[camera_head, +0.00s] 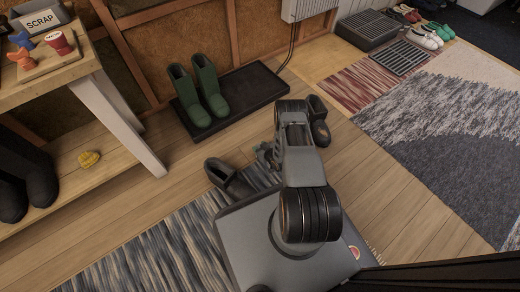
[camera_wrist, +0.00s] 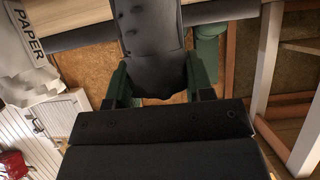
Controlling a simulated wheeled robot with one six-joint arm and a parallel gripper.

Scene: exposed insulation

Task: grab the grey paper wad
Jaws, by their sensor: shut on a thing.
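My gripper (camera_wrist: 158,85) shows in the wrist view with its two dark green fingers on either side of a dark grey, dented thing, which I take to be the grey paper wad (camera_wrist: 153,45). The fingers are shut on it, and its far end runs toward the top of the picture. In the head view my gripper (camera_head: 265,156) is low over the floor, partly hidden behind my arm, beside a dark shoe (camera_head: 228,178). The wad cannot be told apart there.
Green boots (camera_head: 198,92) stand on a black tray (camera_head: 262,83) behind my gripper. Another dark shoe (camera_head: 318,122) is right of my arm. A paper bag (camera_wrist: 25,50) shows in the wrist view.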

